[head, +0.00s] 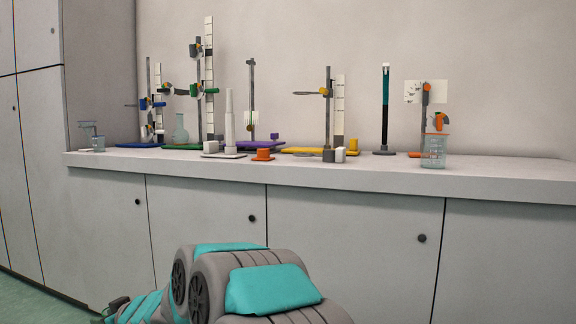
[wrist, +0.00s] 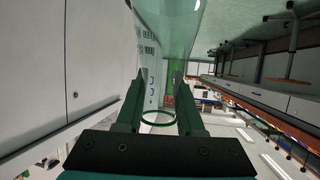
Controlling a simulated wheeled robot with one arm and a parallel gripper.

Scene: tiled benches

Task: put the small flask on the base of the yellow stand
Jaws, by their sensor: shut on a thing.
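My gripper (wrist: 159,98) is shut on a clear, green-tinted glass vessel (wrist: 168,25), which I take to be the small flask. Its narrow part and round rim sit between the two fingers in the wrist view, and its wider part runs out of the top of the picture. In the head view the gripper and the held flask are not seen. The yellow stand (head: 327,112) stands on the bench right of the middle, with an upright rod and a clamp. Its flat yellow base (head: 300,150) is partly hidden by small blocks at its right front.
The bench top (head: 390,177) has a clear front strip. A larger glass flask (head: 181,132) stands by the green stand (head: 198,95). A beaker (head: 433,152) is at the right.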

